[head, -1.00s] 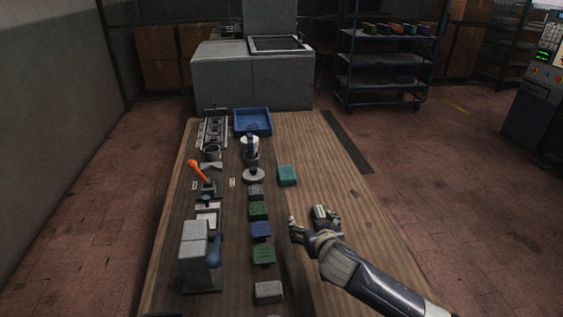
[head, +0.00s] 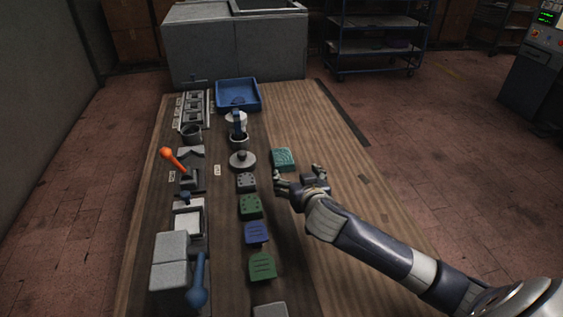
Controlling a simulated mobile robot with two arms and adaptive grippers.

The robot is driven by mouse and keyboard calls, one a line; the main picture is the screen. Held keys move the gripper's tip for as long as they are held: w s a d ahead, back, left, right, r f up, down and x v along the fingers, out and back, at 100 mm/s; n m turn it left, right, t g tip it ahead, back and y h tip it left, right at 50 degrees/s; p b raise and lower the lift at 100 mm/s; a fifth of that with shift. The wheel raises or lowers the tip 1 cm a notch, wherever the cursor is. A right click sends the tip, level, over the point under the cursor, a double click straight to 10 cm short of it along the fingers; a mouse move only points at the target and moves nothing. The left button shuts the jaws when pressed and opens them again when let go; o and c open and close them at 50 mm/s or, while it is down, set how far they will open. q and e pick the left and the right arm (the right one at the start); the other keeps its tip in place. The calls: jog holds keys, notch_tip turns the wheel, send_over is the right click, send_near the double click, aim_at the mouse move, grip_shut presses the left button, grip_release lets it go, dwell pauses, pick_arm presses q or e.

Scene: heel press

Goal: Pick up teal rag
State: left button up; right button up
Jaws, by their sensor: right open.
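The teal rag (head: 283,159) is a small folded square lying flat on the wooden table (head: 340,214), right of the row of small parts. My right gripper (head: 294,177) is open and empty, just on the near side of the rag, with its fingers pointing toward it. In the picture the fingertips come close to the rag's near edge; whether they touch it I cannot tell. My left gripper is not in view.
A column of small blocks, such as the green block (head: 250,207) and the blue block (head: 257,233), runs left of my right gripper. A blue tray (head: 259,95) stands at the far end. A grey press with a blue handle (head: 197,284) is near left.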

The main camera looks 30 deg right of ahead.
send_near(285, 163)
jog(key=x, duration=0.3)
jog(key=shift+w+d+f, duration=0.2)
jog(key=shift+d, duration=0.15)
jog(key=shift+a+p+x, duration=0.15)
jog(key=shift+x, duration=1.15)
jog(key=shift+a+p+x, duration=0.1)
jog(key=shift+p+x, duration=0.05)
jog(key=shift+x, duration=1.1)
jog(key=shift+w+r, duration=0.1)
jog(key=c, duration=1.1)
